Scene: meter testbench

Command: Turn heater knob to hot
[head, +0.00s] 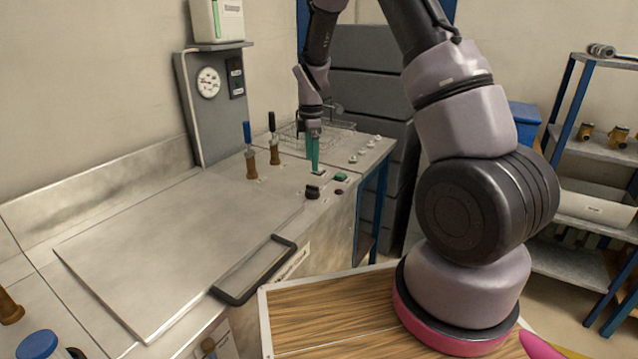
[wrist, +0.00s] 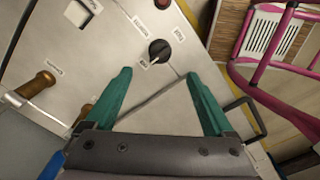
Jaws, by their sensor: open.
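The heater knob (head: 312,191) is a small black round knob on the metal bench top, near the front edge. In the wrist view the knob (wrist: 159,49) has a light pointer mark towards its lower left. My gripper (head: 314,168) points down with green fingers, just behind the knob in the head view. In the wrist view my gripper (wrist: 159,73) is open and empty, and the knob lies just beyond the fingertips, roughly between them, apparently not touched.
A green switch (head: 341,177) and a dark red button (head: 339,192) sit near the knob. Two upright valve handles (head: 249,155) (head: 273,140) stand to the left. A wire rack (head: 340,132) is behind. A flat lid with a black handle (head: 255,270) lies in front.

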